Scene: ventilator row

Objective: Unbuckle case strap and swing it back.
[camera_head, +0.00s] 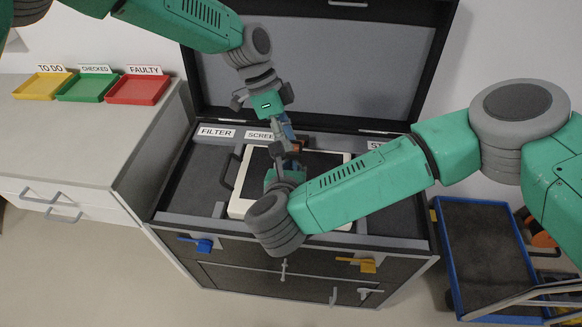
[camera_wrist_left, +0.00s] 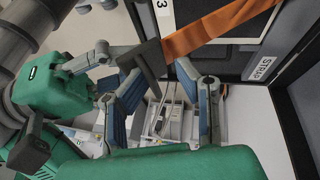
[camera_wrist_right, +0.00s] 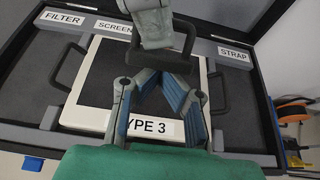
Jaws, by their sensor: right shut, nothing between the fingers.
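The open black case (camera_head: 180,200) holds a pale-framed panel marked TYPE 3 (camera_wrist_right: 100,113). The orange strap (camera_wrist_left: 222,28) crosses the dark panel in the left wrist view. In the head view only a small orange patch (camera_head: 296,146) shows beside the grippers. My left gripper (camera_head: 283,140) hangs over the panel's far part near the strap. Its blue-padded fingers (camera_wrist_left: 170,85) look apart. My right gripper (camera_wrist_right: 160,75) is over the panel, shut and empty, close below the left one. A dark plate (camera_wrist_left: 145,60) shows by the left fingers. I cannot make out the buckle.
The case lid (camera_head: 320,60) stands open behind. Yellow (camera_head: 42,86), green (camera_head: 87,88) and red (camera_head: 137,90) trays sit on the left counter. A blue-edged cart (camera_head: 480,250) stands at right. My arms are close together over the case.

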